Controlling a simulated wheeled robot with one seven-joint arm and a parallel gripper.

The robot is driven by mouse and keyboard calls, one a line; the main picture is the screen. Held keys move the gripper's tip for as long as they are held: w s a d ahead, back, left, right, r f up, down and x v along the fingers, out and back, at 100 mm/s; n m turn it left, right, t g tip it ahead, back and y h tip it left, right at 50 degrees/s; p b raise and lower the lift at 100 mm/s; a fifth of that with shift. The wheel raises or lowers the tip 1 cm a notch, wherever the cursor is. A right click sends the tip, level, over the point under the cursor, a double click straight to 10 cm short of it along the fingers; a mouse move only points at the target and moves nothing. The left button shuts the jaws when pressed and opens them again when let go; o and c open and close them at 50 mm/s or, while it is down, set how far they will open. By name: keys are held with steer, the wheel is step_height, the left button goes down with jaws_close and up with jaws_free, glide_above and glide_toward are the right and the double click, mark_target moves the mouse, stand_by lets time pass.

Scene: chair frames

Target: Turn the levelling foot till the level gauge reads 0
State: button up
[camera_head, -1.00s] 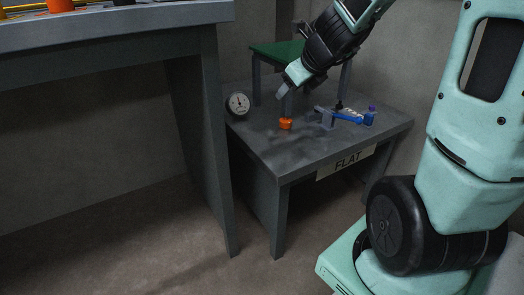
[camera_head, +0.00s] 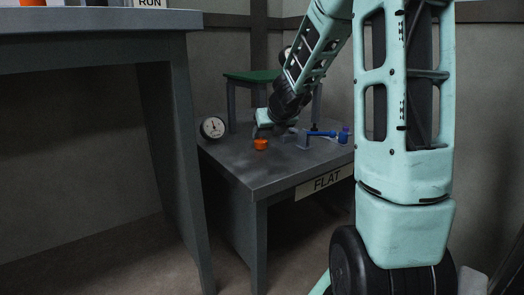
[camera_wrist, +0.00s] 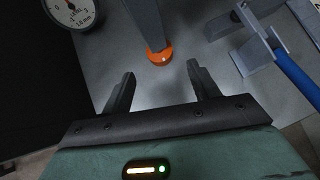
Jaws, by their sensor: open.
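The levelling foot (camera_head: 260,145) is a small orange knob on the flat table; the wrist view shows it (camera_wrist: 159,56) at the bottom of a grey chair leg (camera_wrist: 146,22). The level gauge (camera_head: 213,127) is a round white dial left of the foot. In the wrist view the gauge (camera_wrist: 78,14) is cut off by the top edge, and I cannot read it surely. My gripper (camera_wrist: 161,72) is open and empty, its fingers pointing at the foot, which lies just beyond the tips, roughly centred between them. In the head view my gripper (camera_head: 264,128) is low beside the foot.
The chair frame has a green seat (camera_head: 250,76). The table (camera_head: 240,173) bears a FLAT label (camera_head: 326,180). A taller bench (camera_head: 90,58) stands at left.

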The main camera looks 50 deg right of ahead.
mark_target(262, 142)
steer(key=b+x, duration=0.2)
steer(key=x, duration=0.5)
steer(key=shift+w+f, duration=0.1)
steer(key=c, duration=1)
